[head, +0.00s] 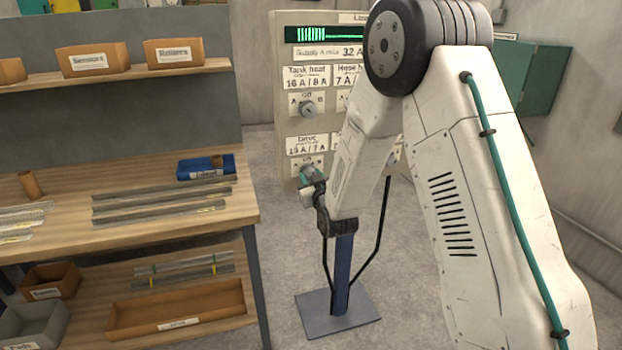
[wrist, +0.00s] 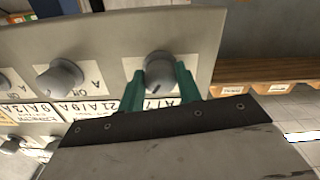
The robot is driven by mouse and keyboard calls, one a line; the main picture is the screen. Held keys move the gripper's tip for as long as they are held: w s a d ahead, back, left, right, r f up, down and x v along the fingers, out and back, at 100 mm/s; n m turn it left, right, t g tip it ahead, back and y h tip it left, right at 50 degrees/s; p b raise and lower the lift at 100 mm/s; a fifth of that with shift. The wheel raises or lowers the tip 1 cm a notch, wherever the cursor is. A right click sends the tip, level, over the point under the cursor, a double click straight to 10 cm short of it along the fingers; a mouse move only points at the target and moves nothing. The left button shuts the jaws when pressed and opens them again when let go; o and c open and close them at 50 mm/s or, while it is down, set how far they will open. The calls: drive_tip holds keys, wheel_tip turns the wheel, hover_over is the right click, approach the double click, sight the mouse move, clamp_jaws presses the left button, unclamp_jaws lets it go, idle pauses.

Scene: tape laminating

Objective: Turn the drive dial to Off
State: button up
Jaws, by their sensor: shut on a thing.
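The drive dial is a round grey knob on a pale plate at the lower left of the panel, under the label "Drive 13 A / 7 A" in the head view. My gripper (head: 309,176) is at this dial and hides most of it there. In the wrist view, which is upside down, the dial (wrist: 158,64) sits between the two teal fingers of my gripper (wrist: 159,76). The fingers are shut on its sides. A dark mark shows on the dial's lower side in that view. My fingers and wrist hide most of its scale, so I cannot tell its setting.
The tank heat dial (head: 307,109) is above the drive dial on the grey panel (head: 262,18). Another dial (wrist: 60,78) is to the left in the wrist view. A wooden workbench (head: 150,238) with metal strips and a blue bin (head: 206,168) stands left. Grey floor lies between.

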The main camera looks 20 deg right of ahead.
drive_tip(key=n, duration=0.6)
drive_tip(key=shift+n, duration=0.4)
idle(0.4)
drive_tip(key=o, duration=1)
drive_tip(key=shift+s, duration=0.1)
drive_tip(key=s, duration=0.7)
drive_tip(key=shift+s, duration=0.35)
